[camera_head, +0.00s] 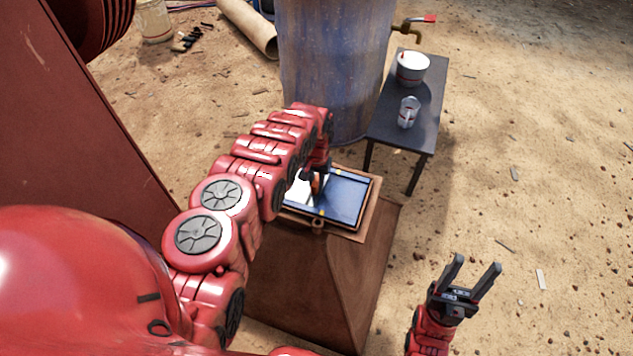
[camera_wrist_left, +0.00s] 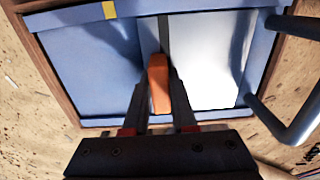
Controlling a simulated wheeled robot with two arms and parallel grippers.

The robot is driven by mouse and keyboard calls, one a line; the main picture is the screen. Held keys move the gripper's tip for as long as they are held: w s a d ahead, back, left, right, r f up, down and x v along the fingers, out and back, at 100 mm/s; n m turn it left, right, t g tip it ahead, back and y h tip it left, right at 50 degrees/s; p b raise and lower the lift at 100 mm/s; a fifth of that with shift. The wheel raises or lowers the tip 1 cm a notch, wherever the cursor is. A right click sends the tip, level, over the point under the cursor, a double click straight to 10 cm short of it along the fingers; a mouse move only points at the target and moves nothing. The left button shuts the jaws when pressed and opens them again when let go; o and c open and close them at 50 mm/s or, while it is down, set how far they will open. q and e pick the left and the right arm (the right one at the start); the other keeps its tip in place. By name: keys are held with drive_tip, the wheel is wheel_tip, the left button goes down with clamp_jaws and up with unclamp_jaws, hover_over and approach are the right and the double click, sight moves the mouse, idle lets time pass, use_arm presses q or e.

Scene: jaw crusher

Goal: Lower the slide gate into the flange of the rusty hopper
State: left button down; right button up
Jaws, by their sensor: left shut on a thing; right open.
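The slide gate (camera_head: 346,196) is a flat blue framed plate with yellow marks and an orange grip (camera_wrist_left: 158,84). It lies roughly level over the flange (camera_head: 372,212) of the rusty hopper (camera_head: 315,285), and brown rim shows around it. I cannot tell whether it rests in the flange or hangs just above. My left gripper (camera_head: 318,182) points down and is shut on the orange grip; its fingers also show in the left wrist view (camera_wrist_left: 160,108). A grey-blue bar handle (camera_wrist_left: 285,125) shows at the gate's right side there. My right gripper (camera_head: 477,266) is open and empty, right of the hopper.
A blue rusty barrel (camera_head: 335,65) with a red-handled tap stands behind the hopper. A dark side table (camera_head: 425,105) holds a white bucket (camera_head: 411,67) and a clear jar (camera_head: 408,112). Sandy ground to the right is mostly free.

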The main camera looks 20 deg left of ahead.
use_arm(q)
drive_tip(key=c, duration=0.6)
unclamp_jaws()
drive_tip(key=shift+r, duration=0.1)
drive_tip(key=shift+c, duration=0.2)
wheel_tip(320, 180, up, 17)
drive_tip(key=p, duration=0.4)
drive_tip(key=shift+r, duration=0.2)
